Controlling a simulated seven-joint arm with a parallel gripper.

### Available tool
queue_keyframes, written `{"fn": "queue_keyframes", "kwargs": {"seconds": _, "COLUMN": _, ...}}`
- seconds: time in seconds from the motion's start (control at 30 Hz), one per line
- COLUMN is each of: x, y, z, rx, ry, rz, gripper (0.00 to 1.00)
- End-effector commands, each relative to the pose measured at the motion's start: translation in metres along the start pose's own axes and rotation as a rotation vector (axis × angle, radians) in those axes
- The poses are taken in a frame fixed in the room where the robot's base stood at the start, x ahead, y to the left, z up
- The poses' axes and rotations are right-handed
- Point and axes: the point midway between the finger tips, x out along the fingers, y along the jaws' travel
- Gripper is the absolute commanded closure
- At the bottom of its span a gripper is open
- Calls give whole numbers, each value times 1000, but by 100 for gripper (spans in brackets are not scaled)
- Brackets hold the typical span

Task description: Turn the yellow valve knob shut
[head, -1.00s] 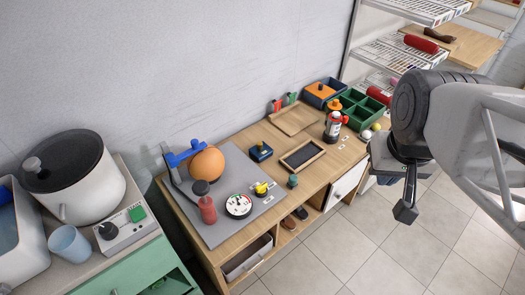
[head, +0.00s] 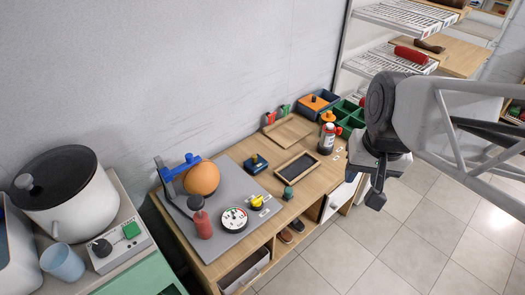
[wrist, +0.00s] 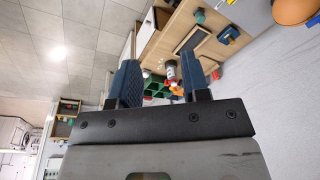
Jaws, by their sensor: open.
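The yellow valve knob (head: 257,200) sits on the grey board (head: 240,173) on the wooden bench, just right of a round white dial (head: 234,219). A small white label lies beside the knob. My gripper (head: 376,194) hangs in the air to the right of the bench, well apart from the knob. In the wrist view its two dark blue fingers (wrist: 166,85) stand wide apart with nothing held between them. The knob is not clearly visible in the wrist view.
The board also carries an orange ball (head: 202,178), a blue clamp (head: 180,169) and a red-handled part (head: 202,222) close to the dial. A spray bottle (head: 327,138), a dark tray (head: 297,166) and green bins (head: 350,117) stand farther right. A white pot (head: 73,197) stands at left.

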Motion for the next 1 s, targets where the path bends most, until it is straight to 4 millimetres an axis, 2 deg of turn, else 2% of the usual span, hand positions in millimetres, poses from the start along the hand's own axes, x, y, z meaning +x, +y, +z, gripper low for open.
{"fn": "queue_keyframes", "kwargs": {"seconds": 0.2, "x": 31, "y": -28, "z": -35, "rx": 97, "ry": -81, "rz": -42, "gripper": 57}}
{"fn": "queue_keyframes", "kwargs": {"seconds": 0.5, "x": 83, "y": -71, "z": -76, "rx": 245, "ry": -195, "rz": -78, "gripper": 57}}
{"fn": "queue_keyframes", "kwargs": {"seconds": 0.77, "x": 138, "y": -111, "z": -102, "rx": 378, "ry": -297, "rz": -85, "gripper": 57}}
{"fn": "queue_keyframes", "kwargs": {"seconds": 1.0, "x": 195, "y": -148, "z": -118, "rx": 506, "ry": -390, "rz": -72, "gripper": 57}}
